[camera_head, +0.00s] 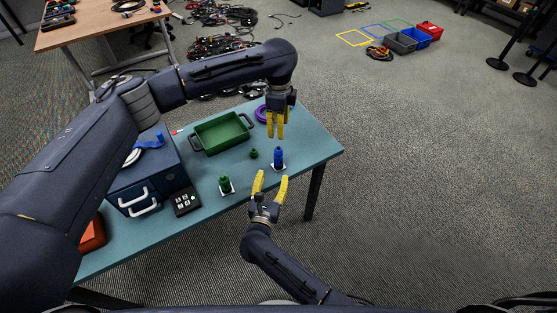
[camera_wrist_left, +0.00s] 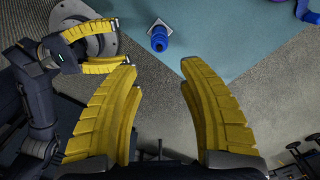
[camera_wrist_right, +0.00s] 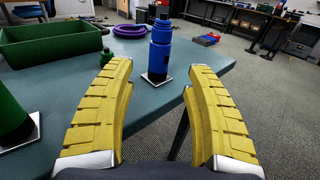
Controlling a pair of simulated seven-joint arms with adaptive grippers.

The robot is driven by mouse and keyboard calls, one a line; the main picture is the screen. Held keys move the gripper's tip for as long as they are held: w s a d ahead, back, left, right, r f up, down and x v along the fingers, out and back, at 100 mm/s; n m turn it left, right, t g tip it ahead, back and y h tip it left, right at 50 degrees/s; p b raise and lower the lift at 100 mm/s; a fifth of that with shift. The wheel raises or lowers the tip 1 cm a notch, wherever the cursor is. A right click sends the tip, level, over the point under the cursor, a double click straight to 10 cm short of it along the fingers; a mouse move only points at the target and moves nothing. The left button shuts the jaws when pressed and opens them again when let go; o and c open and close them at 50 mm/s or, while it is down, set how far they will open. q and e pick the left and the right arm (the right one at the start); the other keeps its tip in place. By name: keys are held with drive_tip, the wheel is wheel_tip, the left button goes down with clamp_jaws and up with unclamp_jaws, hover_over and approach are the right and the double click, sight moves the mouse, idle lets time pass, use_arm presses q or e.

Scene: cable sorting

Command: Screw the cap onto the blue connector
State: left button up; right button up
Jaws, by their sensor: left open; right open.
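The blue connector (camera_head: 279,159) stands upright on a small white plate near the table's right front edge. It also shows in the right wrist view (camera_wrist_right: 158,55), with a narrower blue upper part; I cannot tell whether that part is the cap. My left gripper (camera_head: 276,137) points down, open and empty, above and behind the connector in the head view. The left wrist view shows the connector (camera_wrist_left: 159,40) beyond the open left fingers (camera_wrist_left: 157,72). My right gripper (camera_head: 271,176) is open and empty at the table's front edge, its fingers pointing toward the connector without touching it.
A green connector (camera_head: 225,185) stands on a white plate to the left. A small green part (camera_head: 253,154), a green tray (camera_head: 222,117) and a purple coil (camera_head: 261,114) lie farther back. A blue drawer box (camera_head: 150,175) and a black keypad (camera_head: 186,202) occupy the left.

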drive_tip(key=shift+v, duration=1.25)
